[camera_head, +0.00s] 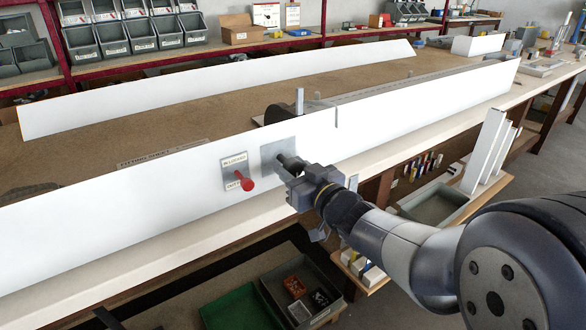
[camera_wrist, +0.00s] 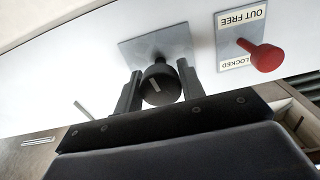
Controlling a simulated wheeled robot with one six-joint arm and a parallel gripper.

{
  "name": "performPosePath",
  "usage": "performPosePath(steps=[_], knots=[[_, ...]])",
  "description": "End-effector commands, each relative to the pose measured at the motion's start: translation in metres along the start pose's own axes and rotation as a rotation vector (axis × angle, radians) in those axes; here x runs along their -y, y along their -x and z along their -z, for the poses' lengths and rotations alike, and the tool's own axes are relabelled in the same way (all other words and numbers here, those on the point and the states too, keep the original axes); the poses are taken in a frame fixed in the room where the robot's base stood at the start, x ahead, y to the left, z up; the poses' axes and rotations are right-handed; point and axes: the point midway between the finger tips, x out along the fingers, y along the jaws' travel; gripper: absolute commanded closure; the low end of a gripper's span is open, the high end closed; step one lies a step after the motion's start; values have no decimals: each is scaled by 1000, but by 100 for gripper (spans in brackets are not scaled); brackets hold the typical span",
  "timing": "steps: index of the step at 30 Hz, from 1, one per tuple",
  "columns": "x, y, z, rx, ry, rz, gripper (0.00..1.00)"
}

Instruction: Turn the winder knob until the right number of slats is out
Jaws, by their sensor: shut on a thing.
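The winder knob (camera_wrist: 160,84) is dark and round with a pale mark on its face. It sits on a grey square plate (camera_wrist: 157,47) on the long white panel. In the head view the plate (camera_head: 271,158) shows, and the knob is mostly behind my gripper. My gripper (camera_wrist: 159,88) has one finger on each side of the knob and is shut on it; it also shows in the head view (camera_head: 290,168). A red lever (camera_wrist: 264,57) stands beside it on a plate marked "OUT FREE" and "LOCKED"; the lever also shows in the head view (camera_head: 244,181). I cannot make out any slats for certain.
A second white panel (camera_head: 220,85) stands farther back on the brown bench. White upright boards (camera_head: 486,150) stand at the right. Below the bench are a green tray (camera_head: 240,308) and a grey bin (camera_head: 325,325). Small grey bins (camera_head: 115,40) line the back shelf.

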Motion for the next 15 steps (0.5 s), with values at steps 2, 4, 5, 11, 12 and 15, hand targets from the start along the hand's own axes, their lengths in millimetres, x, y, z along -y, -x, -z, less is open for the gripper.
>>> performPosePath(steps=[2,4,5,11,12,15], knots=[[0,0,0,0,0,0,85],[0,0,0,0,1,0,85],[0,0,0,0,3,0,85],[0,0,-1,0,43,0,85],[0,0,-2,0,59,0,85],[0,0,-2,-1,113,1,85]])
